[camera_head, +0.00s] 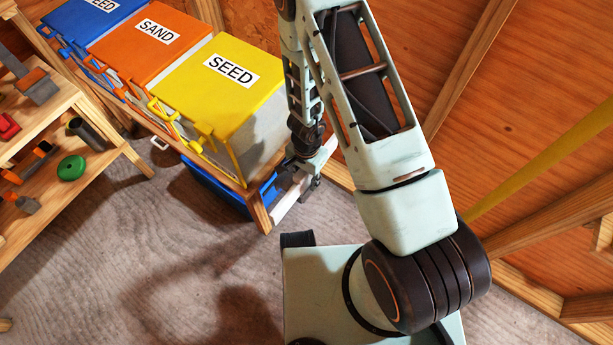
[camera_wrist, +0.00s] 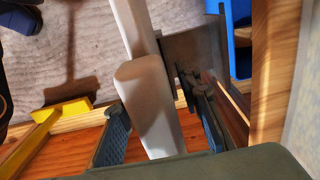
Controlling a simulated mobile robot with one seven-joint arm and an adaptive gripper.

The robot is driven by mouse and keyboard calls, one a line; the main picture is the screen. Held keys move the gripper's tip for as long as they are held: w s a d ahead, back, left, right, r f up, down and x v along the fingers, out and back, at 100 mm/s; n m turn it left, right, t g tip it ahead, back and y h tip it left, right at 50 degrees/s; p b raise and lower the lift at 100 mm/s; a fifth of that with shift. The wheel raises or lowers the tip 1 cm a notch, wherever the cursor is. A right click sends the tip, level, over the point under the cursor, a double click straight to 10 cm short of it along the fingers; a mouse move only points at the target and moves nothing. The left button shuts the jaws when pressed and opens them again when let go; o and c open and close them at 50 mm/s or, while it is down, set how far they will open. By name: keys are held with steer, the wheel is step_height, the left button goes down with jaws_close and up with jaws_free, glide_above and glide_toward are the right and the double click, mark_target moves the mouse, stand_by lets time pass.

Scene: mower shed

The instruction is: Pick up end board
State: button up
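A long whitish board (camera_wrist: 150,100), likely the end board, runs from the top of the wrist view down between my gripper's fingers. In the head view its pale length (camera_head: 288,203) shows beside the end of the wooden bin frame. My gripper (camera_wrist: 160,118) is open, with one finger on each side of the board. A gap shows between the left finger and the board; the right finger is closer, and I cannot tell if it touches. In the head view my gripper (camera_head: 314,178) is low beside the yellow bin, partly hidden by my arm.
Yellow (camera_head: 222,80), orange (camera_head: 150,45) and blue (camera_head: 100,18) lidded bins stand in a wooden frame (camera_head: 262,215). A blue container (camera_head: 215,187) sits under them. Wooden shelves (camera_head: 60,180) with tools are at left. The timber wall (camera_head: 540,110) is at right. The floor (camera_head: 150,260) is clear.

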steer(key=shift+c, duration=0.6)
jaws_close()
